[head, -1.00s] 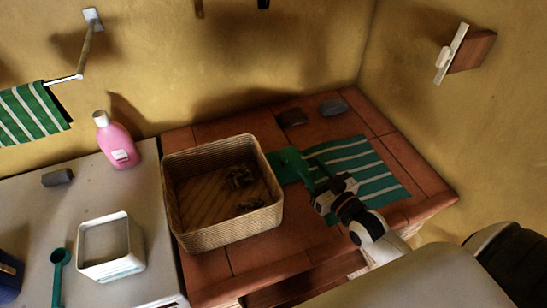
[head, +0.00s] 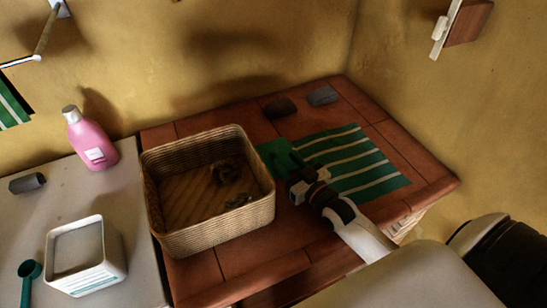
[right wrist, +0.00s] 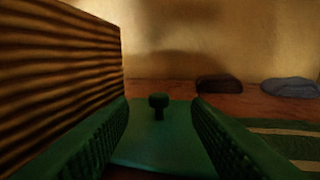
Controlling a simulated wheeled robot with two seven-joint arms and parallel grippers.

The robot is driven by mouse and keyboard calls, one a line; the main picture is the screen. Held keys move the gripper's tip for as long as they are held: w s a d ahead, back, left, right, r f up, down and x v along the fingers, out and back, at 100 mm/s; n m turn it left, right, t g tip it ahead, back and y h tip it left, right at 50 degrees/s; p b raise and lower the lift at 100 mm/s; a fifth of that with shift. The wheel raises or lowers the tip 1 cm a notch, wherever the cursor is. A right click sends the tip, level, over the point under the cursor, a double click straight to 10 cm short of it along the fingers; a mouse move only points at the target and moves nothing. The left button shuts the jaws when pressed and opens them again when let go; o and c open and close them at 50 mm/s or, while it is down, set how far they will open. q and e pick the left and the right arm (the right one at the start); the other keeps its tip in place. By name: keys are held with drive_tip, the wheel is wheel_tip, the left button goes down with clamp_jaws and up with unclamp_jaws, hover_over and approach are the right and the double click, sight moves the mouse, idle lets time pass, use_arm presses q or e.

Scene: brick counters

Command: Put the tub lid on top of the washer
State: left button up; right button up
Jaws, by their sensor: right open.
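The tub lid is a flat green square with a small round knob (right wrist: 158,102). In the head view the lid (head: 272,152) lies on the brick counter between the basket and the striped towel. My right gripper (head: 297,164) is open and low beside the lid. In the right wrist view its two green fingers (right wrist: 160,112) stand either side of the knob, which is ahead between them and untouched. The washer (head: 127,192) is the pale flat-topped surface at the left. My left gripper is not in view.
A wicker basket (head: 268,210) with dark items inside stands close left of the lid. A green striped towel (head: 355,160) lies to its right, two dark stones (head: 280,107) behind. The washer top holds a pink bottle (head: 92,142), an open white tub (head: 88,277), a scoop and a grey block.

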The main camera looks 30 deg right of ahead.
sight(276, 154)
drive_tip(key=w, duration=0.4)
drive_tip(key=w+a+f+p, duration=0.1)
drive_tip(key=w, duration=0.1)
drive_tip(key=shift+w, duration=0.4)
drive_tip(key=shift+s+r, duration=0.1)
drive_tip(key=shift+c, duration=1.1)
clamp_jaws()
wheel_tip(276, 154, up, 18)
